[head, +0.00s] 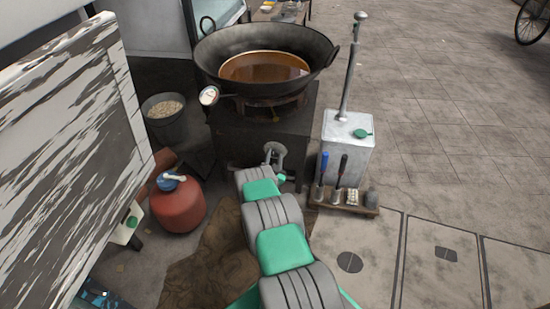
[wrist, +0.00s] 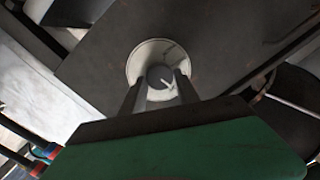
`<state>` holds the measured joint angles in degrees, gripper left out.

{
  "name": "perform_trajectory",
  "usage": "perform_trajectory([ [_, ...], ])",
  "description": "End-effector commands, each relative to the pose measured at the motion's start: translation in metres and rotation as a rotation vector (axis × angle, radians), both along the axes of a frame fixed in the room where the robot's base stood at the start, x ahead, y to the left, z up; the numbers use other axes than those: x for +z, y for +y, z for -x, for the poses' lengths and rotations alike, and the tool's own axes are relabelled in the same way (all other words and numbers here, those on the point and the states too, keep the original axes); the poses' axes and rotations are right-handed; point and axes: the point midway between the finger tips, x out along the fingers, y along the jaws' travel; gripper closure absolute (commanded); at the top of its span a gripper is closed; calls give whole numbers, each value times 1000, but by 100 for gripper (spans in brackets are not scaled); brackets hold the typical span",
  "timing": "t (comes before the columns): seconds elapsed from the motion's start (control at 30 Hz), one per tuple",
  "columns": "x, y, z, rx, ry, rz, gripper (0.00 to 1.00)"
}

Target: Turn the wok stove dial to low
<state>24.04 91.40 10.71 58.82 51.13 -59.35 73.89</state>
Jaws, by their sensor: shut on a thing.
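The wok stove (head: 250,135) is a dark box with a large black wok (head: 215,50) of brown liquid on top. In the wrist view the dial (wrist: 160,77) is a dark grey round knob with a light pointer mark, on a pale round plate (wrist: 146,53) on the stove's dark face. The mark points to the lower right in that view. My gripper (wrist: 158,88) is shut on the dial, with one finger on either side of it. In the head view my gripper (head: 274,153) is at the stove front, and the dial is mostly hidden there.
A red gas cylinder (head: 178,206) stands left of my arm, with a dark bucket (head: 163,121) behind it. A pale metal canister (head: 345,150) with a pump is right of the stove. A wooden tool rack (head: 325,203) stands before it.

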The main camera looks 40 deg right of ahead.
Motion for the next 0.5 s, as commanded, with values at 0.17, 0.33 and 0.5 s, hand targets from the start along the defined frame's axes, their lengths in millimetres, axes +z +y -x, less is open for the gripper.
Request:
perform_trajectory([
  [0.17, -2, 2, -2, 5, 110, 84, 100],
  [0.33, -2, 2, -2, 5, 214, 167, 100],
  [0.5, -1, 2, -2, 4, 303, 235, 100],
])
